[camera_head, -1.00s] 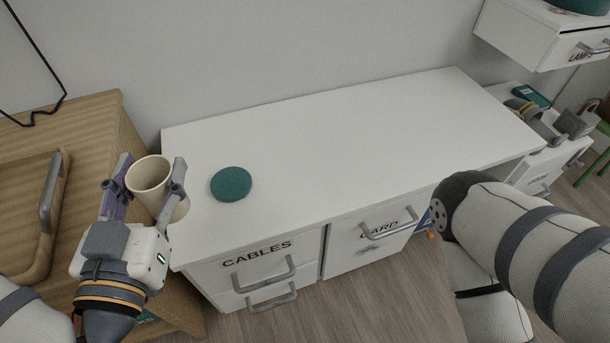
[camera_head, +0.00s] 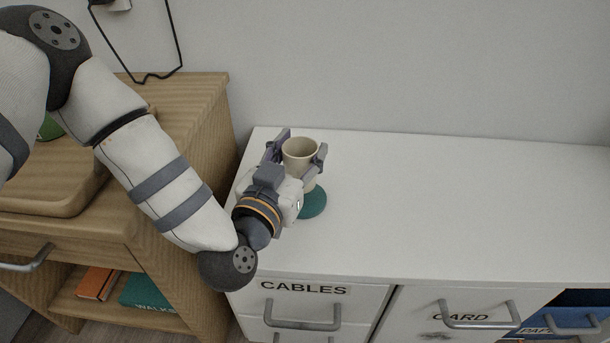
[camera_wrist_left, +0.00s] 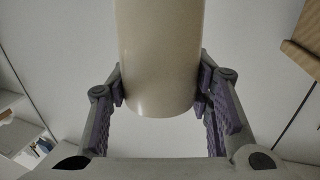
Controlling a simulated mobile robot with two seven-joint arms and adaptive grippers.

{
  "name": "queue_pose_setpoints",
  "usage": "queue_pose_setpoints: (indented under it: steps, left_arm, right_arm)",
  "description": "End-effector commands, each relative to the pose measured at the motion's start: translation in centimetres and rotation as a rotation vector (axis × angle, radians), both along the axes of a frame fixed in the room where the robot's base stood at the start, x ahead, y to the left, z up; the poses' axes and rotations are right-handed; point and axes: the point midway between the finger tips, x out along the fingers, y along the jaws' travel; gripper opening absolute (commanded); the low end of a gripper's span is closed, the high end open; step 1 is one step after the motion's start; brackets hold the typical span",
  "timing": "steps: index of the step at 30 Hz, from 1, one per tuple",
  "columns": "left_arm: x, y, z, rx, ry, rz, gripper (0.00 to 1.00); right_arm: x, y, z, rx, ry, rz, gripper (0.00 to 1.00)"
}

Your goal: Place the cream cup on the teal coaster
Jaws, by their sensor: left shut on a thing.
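The cream cup (camera_head: 299,151) is upright between the fingers of my left gripper (camera_head: 303,153), near the left end of the white desk top. My left gripper is shut on the cup, one finger on each side. In the left wrist view the cup (camera_wrist_left: 160,55) fills the upper middle between the purple finger pads. The teal coaster (camera_head: 315,204) lies on the desk just below the cup in the picture, partly hidden by the cup and gripper. I cannot tell how high the cup is above it. My right gripper is out of view.
The white desk top (camera_head: 440,200) is clear to the right. Below its front edge are a CABLES drawer (camera_head: 300,300) and a CARD drawer (camera_head: 455,318). A wooden cabinet (camera_head: 190,95) with a tray (camera_head: 60,195) stands at the left. A wall is behind.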

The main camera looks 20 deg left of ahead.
Motion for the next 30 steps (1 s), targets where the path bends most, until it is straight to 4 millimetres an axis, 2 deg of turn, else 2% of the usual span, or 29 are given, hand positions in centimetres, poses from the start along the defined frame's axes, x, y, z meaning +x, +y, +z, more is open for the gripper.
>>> queue_pose_setpoints:
  steps: [3, 7, 17, 18, 20, 30]
  left_arm:
    - [1.0, -0.1, -1.5, 0.0, 0.001, 0.0, 0.14]
    - [0.9, -0.1, -4.1, 0.001, 0.003, 0.0, 0.14]
    - [0.8, -0.1, -4.1, 0.001, -0.002, -0.001, 0.14]
    - [0.8, -0.1, -4.2, 0.001, -0.001, -0.001, 0.51]
    - [0.8, -0.1, -4.1, 0.001, -0.001, 0.0, 0.64]
    - [0.8, -0.1, -4.0, 0.001, -0.002, 0.0, 0.66]
  right_arm:
    - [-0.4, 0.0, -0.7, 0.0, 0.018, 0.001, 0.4]
    - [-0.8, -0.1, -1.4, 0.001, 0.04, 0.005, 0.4]
    - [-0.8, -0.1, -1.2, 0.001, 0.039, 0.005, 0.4]
    - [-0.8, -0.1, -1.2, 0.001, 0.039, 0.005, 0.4]
    - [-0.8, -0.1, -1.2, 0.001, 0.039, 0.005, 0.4]
    - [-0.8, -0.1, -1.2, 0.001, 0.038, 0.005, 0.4]
